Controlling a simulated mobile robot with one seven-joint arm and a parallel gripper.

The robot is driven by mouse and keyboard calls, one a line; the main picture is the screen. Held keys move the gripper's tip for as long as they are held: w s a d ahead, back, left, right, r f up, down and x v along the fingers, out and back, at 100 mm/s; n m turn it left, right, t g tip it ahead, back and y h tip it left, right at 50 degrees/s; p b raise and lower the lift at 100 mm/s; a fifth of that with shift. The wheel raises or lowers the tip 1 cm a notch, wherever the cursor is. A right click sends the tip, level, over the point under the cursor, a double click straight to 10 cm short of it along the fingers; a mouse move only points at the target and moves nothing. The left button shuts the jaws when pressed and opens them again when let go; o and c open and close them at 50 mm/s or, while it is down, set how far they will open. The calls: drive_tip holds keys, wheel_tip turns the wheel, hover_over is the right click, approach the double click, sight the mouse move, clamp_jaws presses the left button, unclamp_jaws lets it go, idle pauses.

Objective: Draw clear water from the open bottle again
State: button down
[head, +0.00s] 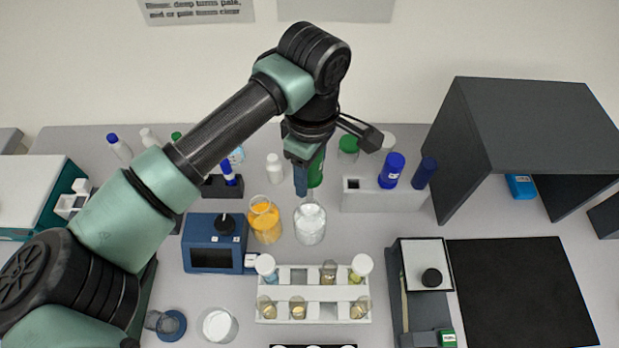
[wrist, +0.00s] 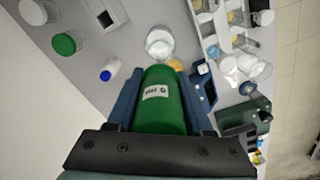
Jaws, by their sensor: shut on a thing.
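My gripper (head: 309,176) points down with its blue fingers shut on a green pipette (head: 317,167). In the wrist view the green body (wrist: 161,103), with a white label, sits between the fingers. The open bottle (head: 310,224), clear with colourless content, stands on the bench directly below the pipette. A pale narrow part shows between the green body and the bottle's mouth; I cannot tell how deep the tip reaches. The bottle also shows just beyond the pipette in the wrist view (wrist: 159,41).
A flask of orange liquid (head: 264,220) stands close left of the bottle. A white vial rack (head: 313,308) is in front, a blue device (head: 211,245) to the left. A grey holder (head: 370,200) with blue-capped items and a dark hood (head: 520,125) are to the right.

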sight(310, 200)
drive_tip(key=m, duration=0.2)
drive_tip(key=r+m, duration=0.1)
drive_tip(key=m, duration=0.5)
drive_tip(key=shift+r, duration=0.4)
drive_tip(key=shift+f+b, duration=0.5)
drive_tip(key=shift+f, duration=1.1)
wheel_tip(310, 200, down, 6)
drive_tip(key=b, duration=0.6)
drive_tip(key=shift+f+b, duration=0.1)
drive_tip(key=shift+b, duration=0.25)
drive_tip(key=c, duration=0.9)
unclamp_jaws()
clamp_jaws()
